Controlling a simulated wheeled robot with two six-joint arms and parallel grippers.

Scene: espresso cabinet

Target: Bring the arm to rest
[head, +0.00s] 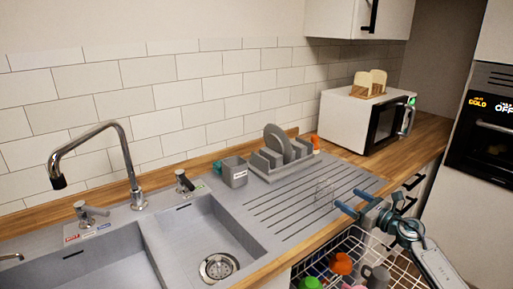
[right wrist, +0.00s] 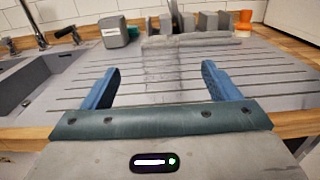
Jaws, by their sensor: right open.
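My right gripper (head: 352,200) is open, with its two blue fingers apart over the front right edge of the grey ribbed drainboard (head: 290,212). Its arm comes in from the lower right. In the right wrist view the spread fingers (right wrist: 160,80) have nothing gripped between them. A faint see-through shape, perhaps a glass (head: 325,191), stands on the drainboard beyond the fingertips; I cannot tell exactly what it is. My left gripper is not in the head view.
A pulled-out dish rack (head: 343,247) with an orange cup (head: 342,264) and other dishes lies below the right gripper. A grey plate rack (head: 283,160), grey holder (head: 234,172), tap (head: 130,165), sink and microwave (head: 365,120) line the counter. An oven stands at right.

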